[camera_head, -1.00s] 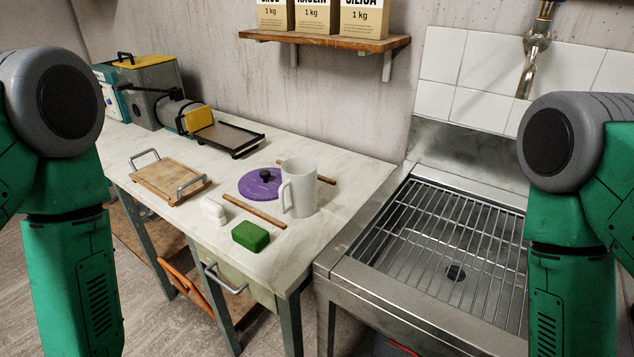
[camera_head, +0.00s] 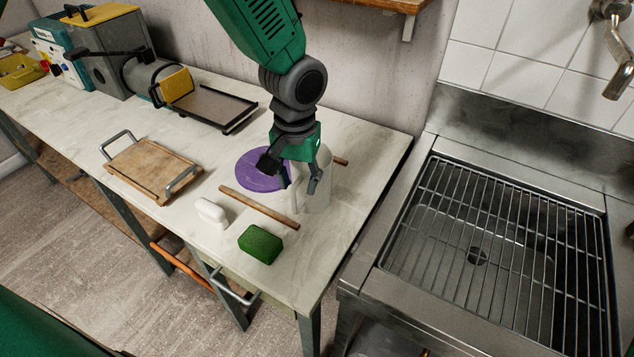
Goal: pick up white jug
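The white jug (camera_head: 321,192) stands upright on the pale worktop, near its right end. My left gripper (camera_head: 299,184) is in front of the jug's upper part and hides some of it. Its fingers are spread apart and point down, one on each side of the jug's handle (camera_head: 294,200) as seen from here. I cannot tell whether a finger touches the jug. My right gripper is out of view.
A purple disc (camera_head: 251,172) lies left of the jug. A wooden rod (camera_head: 260,207), white block (camera_head: 211,212) and green block (camera_head: 261,244) lie in front. A handled wooden board (camera_head: 150,170) is farther left. The sink with its rack (camera_head: 490,240) is at right.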

